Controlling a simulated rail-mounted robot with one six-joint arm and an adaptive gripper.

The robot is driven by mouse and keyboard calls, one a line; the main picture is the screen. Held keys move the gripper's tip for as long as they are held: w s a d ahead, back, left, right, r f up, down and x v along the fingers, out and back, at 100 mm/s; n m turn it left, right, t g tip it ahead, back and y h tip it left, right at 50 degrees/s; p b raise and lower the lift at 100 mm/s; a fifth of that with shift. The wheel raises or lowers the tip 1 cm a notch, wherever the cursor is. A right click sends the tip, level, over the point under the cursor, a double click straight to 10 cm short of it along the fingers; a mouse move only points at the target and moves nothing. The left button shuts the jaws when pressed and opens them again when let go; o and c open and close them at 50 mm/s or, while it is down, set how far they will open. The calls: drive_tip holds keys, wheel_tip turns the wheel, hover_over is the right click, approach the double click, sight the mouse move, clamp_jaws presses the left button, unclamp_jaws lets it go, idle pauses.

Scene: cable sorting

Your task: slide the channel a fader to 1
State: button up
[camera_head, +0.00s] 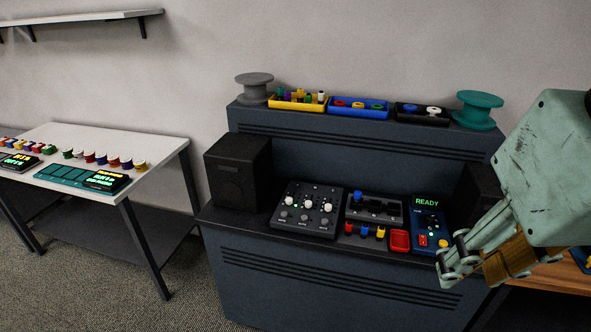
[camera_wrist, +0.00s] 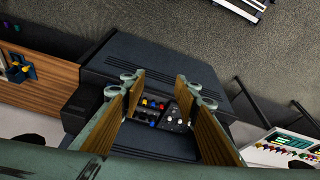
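A dark mixer panel (camera_head: 281,221) lies on the desk top. The mixer also shows small in the wrist view (camera_wrist: 182,108), between my fingers. My gripper (camera_head: 478,266) hangs at the right, above the desk's front right corner, well apart from the mixer. In the wrist view its two padded fingers (camera_wrist: 160,88) stand wide apart with nothing held.
Right of the mixer are a socket block (camera_head: 389,214), coloured plugs (camera_head: 364,231), a red tray (camera_head: 400,241) and a blue device reading READY (camera_head: 427,223). A black speaker (camera_head: 238,174) stands left. A shelf behind holds bins and spools (camera_head: 479,108). Space above the mixer is clear.

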drive_tip(key=w+a+r+p, duration=0.15)
drive_tip(key=w+r, duration=0.25)
drive_tip(key=w, duration=0.5)
drive_tip(key=n+g+p, duration=0.4)
drive_tip(key=n+p, duration=0.1)
drive_tip(key=p, duration=0.4)
hover_over(289, 199)
wheel_tip(289, 199, down, 28)
drive_tip(key=shift+f, duration=0.15)
drive_tip(key=shift+f, duration=0.15)
drive_tip(key=shift+f+p, duration=0.45)
drive_tip(key=shift+f, duration=6.3)
